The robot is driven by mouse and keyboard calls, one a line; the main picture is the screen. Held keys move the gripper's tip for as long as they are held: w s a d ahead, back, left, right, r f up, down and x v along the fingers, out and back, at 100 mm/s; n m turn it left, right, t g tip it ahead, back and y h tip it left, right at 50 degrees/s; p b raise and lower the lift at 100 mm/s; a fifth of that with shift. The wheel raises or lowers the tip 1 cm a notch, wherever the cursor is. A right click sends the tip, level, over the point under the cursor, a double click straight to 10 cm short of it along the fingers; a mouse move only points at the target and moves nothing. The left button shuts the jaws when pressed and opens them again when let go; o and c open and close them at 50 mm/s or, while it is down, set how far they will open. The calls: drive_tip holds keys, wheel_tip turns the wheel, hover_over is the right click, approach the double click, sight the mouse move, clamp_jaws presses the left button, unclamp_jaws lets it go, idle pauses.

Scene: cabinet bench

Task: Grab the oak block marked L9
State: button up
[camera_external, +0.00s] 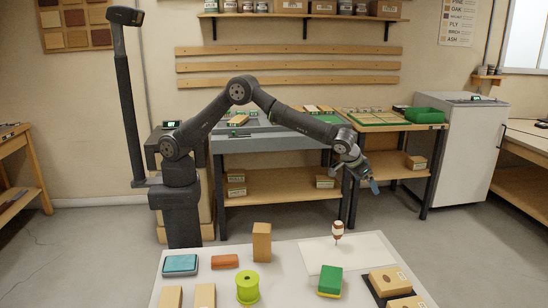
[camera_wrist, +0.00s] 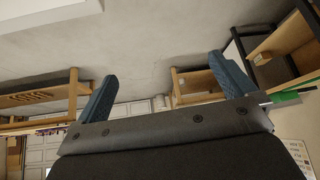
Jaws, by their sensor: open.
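Several wooden blocks are on the white table at the front of the external view. A tan block (camera_external: 262,242) stands upright, two pale blocks (camera_external: 170,297) (camera_external: 205,296) are at the front edge, and two tan blocks (camera_external: 390,281) (camera_external: 408,302) with small oval marks are at the right on a dark tray (camera_external: 372,290). No L9 marking is readable, so I cannot tell which block bears it. My gripper (camera_external: 374,186) is above and behind the table's back right, apart from every block. The wrist view shows its two blue fingers (camera_wrist: 162,66) spread and empty.
On the table (camera_external: 290,262) are a blue pad (camera_external: 180,264), an orange-brown block (camera_external: 225,261), a yellow-green roll (camera_external: 247,288), a green-and-yellow block (camera_external: 330,280) and a small bottle (camera_external: 338,230) by a white sheet (camera_external: 365,252). Shelved benches (camera_external: 275,183) stand behind.

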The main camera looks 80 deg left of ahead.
drive_tip(key=c, duration=0.6)
drive_tip(key=shift+o, duration=0.2)
drive_tip(key=n+g+h, duration=0.6)
drive_tip(key=n+g, duration=0.1)
drive_tip(key=n, duration=0.6)
approach(263, 227)
drive_tip(key=x, duration=0.8)
drive_tip(key=shift+w+r, duration=0.1)
drive_tip(key=shift+s+a+x, duration=0.1)
drive_tip(key=shift+a+x, duration=0.05)
drive_tip(key=shift+x, duration=1.45)
drive_tip(key=shift+s+a+x, duration=0.15)
drive_tip(key=shift+x, duration=1.45)
